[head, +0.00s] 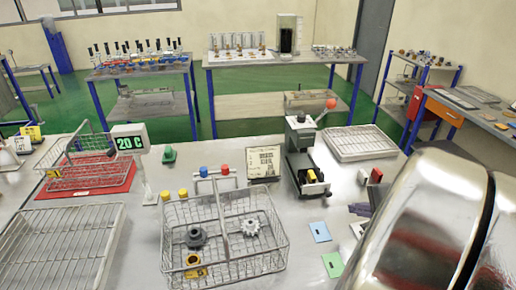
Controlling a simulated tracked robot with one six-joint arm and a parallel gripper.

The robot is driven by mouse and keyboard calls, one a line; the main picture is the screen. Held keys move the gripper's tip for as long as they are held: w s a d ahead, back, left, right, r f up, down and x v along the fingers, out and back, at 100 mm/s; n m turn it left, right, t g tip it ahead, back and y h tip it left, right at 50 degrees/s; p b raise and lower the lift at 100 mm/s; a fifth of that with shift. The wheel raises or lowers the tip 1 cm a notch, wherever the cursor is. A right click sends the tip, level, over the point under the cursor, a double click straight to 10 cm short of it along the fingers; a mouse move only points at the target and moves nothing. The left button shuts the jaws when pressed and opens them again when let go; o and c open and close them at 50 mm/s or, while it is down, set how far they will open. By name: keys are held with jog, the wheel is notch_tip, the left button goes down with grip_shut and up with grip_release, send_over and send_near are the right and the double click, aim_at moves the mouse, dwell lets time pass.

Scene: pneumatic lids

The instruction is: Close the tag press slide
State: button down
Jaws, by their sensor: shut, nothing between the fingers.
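The tag press (300,140) stands on the grey table right of centre in the head view. It has a grey upper body, a dark base and a lever with a red ball knob (331,103) raised to the right. Its dark slide (316,188) appears to stick out at the front, with a small yellow piece (312,176) above it. I cannot tell exactly how far out the slide is. Large shiny metal parts at the lower right appear to be my arm. My gripper's fingertips are not visible.
A wire basket (172,249) with gears stands left of the press. A small panel (263,163) stands close beside the press. A wire tray (362,142) lies behind right. Blue (320,232) and green (333,264) tags lie in front. A temperature display (130,140) stands at left.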

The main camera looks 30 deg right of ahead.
aim_at(323, 173)
jog(key=x, duration=0.9)
jog(key=shift+w+d, duration=0.25)
jog(key=shift+w, duration=0.85)
jog(key=shift+w+d+r, duration=0.1)
jog(key=shift+w+d, duration=0.1)
jog(key=shift+w, duration=0.5)
jog(key=w+d, duration=0.1)
jog(key=w, duration=0.3)
jog(key=w+d, duration=0.1)
jog(key=w, duration=0.2)
jog(key=w+d, duration=0.1)
jog(key=w, duration=0.3)
jog(key=shift+w+d, duration=0.35)
jog(key=shift+w+d+r, duration=0.1)
jog(key=shift+w, duration=0.1)
jog(key=shift+s, duration=0.1)
